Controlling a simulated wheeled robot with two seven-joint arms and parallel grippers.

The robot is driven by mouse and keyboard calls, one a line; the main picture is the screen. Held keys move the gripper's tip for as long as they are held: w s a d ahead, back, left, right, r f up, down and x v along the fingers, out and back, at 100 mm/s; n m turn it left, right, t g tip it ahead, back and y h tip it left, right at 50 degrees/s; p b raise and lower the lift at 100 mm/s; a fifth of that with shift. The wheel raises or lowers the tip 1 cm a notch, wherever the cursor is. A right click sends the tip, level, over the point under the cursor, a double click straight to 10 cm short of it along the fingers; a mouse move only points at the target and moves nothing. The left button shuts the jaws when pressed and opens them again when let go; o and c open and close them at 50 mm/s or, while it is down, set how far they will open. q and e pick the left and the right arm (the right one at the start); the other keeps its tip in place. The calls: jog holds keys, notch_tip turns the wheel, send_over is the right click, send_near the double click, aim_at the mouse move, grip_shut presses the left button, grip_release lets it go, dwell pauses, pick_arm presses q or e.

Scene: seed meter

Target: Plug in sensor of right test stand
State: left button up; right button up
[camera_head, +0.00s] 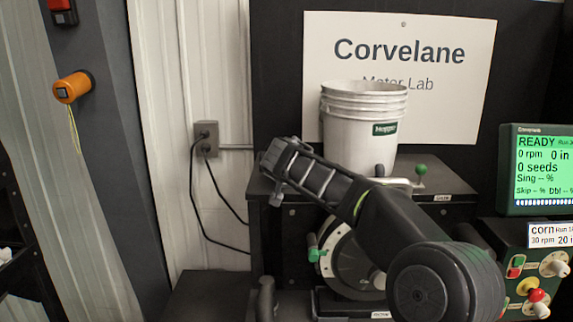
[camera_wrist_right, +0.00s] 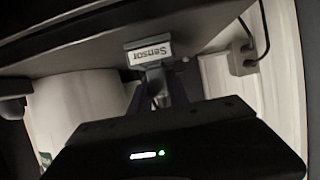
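My right arm crosses the head view from the lower right. Its dark gripper (camera_head: 281,172) is at the left end of the stand's dark top (camera_head: 448,180). In the right wrist view, a white label reading "Sensor" (camera_wrist_right: 148,52) appears upside down against the edge of a dark slab. A grey piece (camera_wrist_right: 156,84) below the label lies between the fingers of my right gripper (camera_wrist_right: 160,95). I cannot tell whether the fingers grip it. Below the top, a round meter housing (camera_head: 345,262) with a green fitting (camera_head: 313,250) is partly hidden by my arm. My left gripper is not in view.
A white bucket (camera_head: 360,130) stands on the stand top behind my arm. A grey wall outlet (camera_head: 206,138) with black cords is to the left. A green-screened monitor (camera_head: 540,165) and a control box with knobs (camera_head: 536,275) are at the right.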

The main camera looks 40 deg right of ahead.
jog(key=o, duration=0.5)
jog(key=b+v, duration=0.2)
jog(key=v, duration=0.5)
jog(key=shift+w, duration=0.1)
jog(key=shift+s+a+r+b, duration=0.15)
jog(key=shift+s+a+b, duration=0.15)
jog(key=shift+s, duration=0.1)
dwell(0.6)
